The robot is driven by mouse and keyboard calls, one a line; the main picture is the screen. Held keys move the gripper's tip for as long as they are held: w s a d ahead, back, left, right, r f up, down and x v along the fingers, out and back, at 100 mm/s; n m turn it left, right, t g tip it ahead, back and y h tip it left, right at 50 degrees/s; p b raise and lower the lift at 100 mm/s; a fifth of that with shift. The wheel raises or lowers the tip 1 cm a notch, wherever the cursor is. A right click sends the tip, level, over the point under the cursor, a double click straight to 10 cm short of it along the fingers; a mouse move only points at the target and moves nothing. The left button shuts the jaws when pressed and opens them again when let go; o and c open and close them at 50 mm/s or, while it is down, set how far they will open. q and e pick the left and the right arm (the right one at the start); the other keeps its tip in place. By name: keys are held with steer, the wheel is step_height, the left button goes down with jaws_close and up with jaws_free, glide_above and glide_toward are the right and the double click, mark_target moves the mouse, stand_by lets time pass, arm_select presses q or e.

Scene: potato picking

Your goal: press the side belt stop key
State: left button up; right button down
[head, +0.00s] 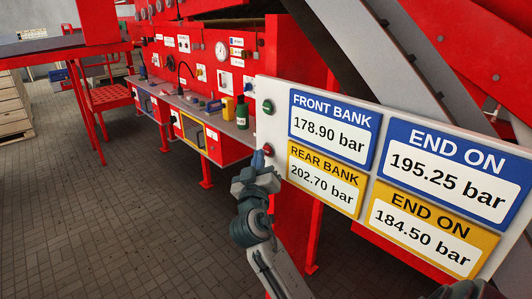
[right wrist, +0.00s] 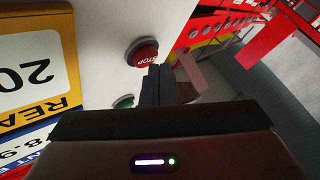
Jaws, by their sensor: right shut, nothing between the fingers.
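The red STOP key (head: 267,149) is on the left edge of the white side panel (head: 276,90), below a green key (head: 267,106). In the right wrist view the stop key (right wrist: 141,50) shows its white lettering, and the green key (right wrist: 124,101) is partly covered by my gripper. My right gripper (head: 257,163) is shut and empty, its fingertips right at the stop key. In the right wrist view its closed fingers (right wrist: 155,70) overlap the key's lower edge. I cannot tell whether they touch it. My left gripper is not in view.
The white panel carries blue and yellow pressure displays (head: 334,124). Behind it is a red machine with gauges (head: 222,51). Bottles (head: 242,113) and tools stand on its grey ledge. Wooden crates (head: 14,105) stand at far left. The tiled floor (head: 110,210) to the left is clear.

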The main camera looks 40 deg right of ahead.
steer(key=shift+a, duration=0.4)
steer(key=shift+s+a+b, duration=0.2)
steer(key=shift+a+b, duration=0.6)
steer(key=shift+a, duration=1.65)
steer(key=shift+f, duration=0.1)
